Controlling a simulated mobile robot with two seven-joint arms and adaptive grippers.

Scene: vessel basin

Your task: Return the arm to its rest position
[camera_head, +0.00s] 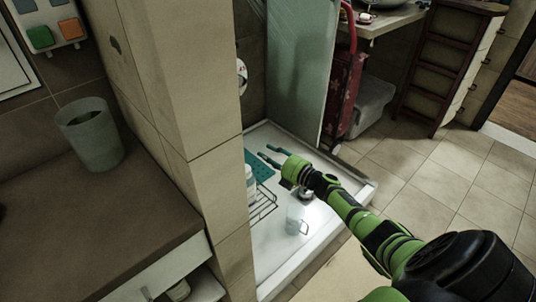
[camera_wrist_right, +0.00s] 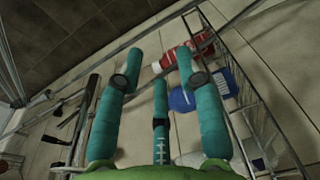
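My right arm, green and black, reaches from the lower right of the head view over the white shower basin (camera_head: 285,262). Its right gripper (camera_head: 265,152) has teal fingers and hangs over the far part of the basin. In the right wrist view the gripper (camera_wrist_right: 160,62) has its three fingers spread apart with nothing between them. A red and white object (camera_wrist_right: 181,55) and a blue object (camera_wrist_right: 196,96) lie beyond the fingers, near the right one. My left gripper is in neither view.
A wire rack (camera_head: 262,206) and a clear mug (camera_head: 295,220) are in the basin. A tiled pillar (camera_head: 185,80) stands left of it, and a glass panel (camera_head: 300,70) behind. A cup (camera_head: 90,135) stands on the left counter (camera_head: 90,220). Floor tiles (camera_head: 440,185) at right are clear.

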